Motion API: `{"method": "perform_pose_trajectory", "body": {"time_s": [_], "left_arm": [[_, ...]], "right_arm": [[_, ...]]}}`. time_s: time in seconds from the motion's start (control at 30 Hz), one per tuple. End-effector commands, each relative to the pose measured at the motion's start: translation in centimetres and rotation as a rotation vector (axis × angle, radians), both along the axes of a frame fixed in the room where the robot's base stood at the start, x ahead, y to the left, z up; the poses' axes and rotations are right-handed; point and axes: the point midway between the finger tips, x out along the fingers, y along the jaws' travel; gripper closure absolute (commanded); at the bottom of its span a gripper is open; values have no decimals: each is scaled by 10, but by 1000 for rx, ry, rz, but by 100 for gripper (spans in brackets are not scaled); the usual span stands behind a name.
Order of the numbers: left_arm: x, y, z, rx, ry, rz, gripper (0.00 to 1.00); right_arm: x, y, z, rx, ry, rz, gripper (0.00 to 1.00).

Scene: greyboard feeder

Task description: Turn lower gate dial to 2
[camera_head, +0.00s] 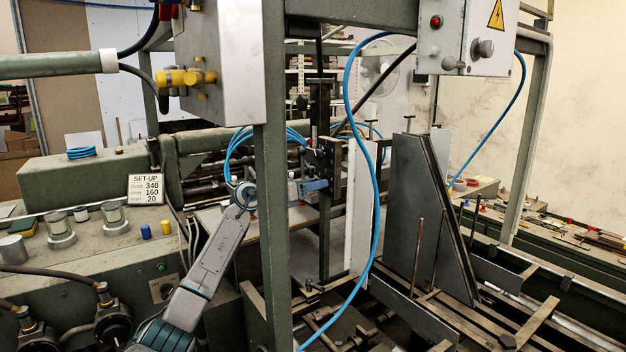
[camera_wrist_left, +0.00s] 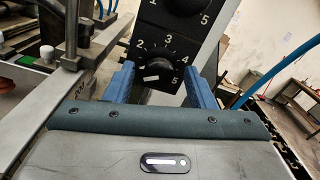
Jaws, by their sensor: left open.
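The lower gate dial (camera_wrist_left: 159,69) is a round black knob on a black plate, in the left wrist view. White numerals 2, 3, 4 and 5 show around it. A short white mark shows on its lower left part; I cannot tell which numeral it points to. My left gripper (camera_wrist_left: 162,88) is open, with one blue finger on each side of the dial. Contact with the knob does not show. In the head view my left gripper (camera_head: 316,186) reaches the dark gate post from the left, and the dial is too small to make out. My right gripper is not in view.
An upper dial (camera_wrist_left: 187,3) is partly cut off above the lower one. A set-up card (camera_head: 146,188) reads outer 340, inner 160, and a last line of 20. A green frame post (camera_head: 273,200) stands in front of my left arm. A blue hose (camera_head: 372,210) hangs right of the gripper.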

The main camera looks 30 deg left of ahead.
Motion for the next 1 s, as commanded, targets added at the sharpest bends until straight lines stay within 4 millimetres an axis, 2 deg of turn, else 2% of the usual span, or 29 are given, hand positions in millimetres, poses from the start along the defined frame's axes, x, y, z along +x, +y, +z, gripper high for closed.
{"method": "perform_pose_trajectory", "body": {"time_s": [0.33,0.37,0.57,0.77,1.0], "left_arm": [[4,-2,-1,1,1,0,50],[4,-2,-1,1,1,0,54],[4,-2,-1,1,0,0,93],[4,-2,-1,7,-3,0,95],[4,-2,-3,78,-33,0,95]], "right_arm": [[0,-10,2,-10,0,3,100],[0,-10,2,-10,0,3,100],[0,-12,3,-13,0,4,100],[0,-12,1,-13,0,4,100],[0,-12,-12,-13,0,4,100]]}}
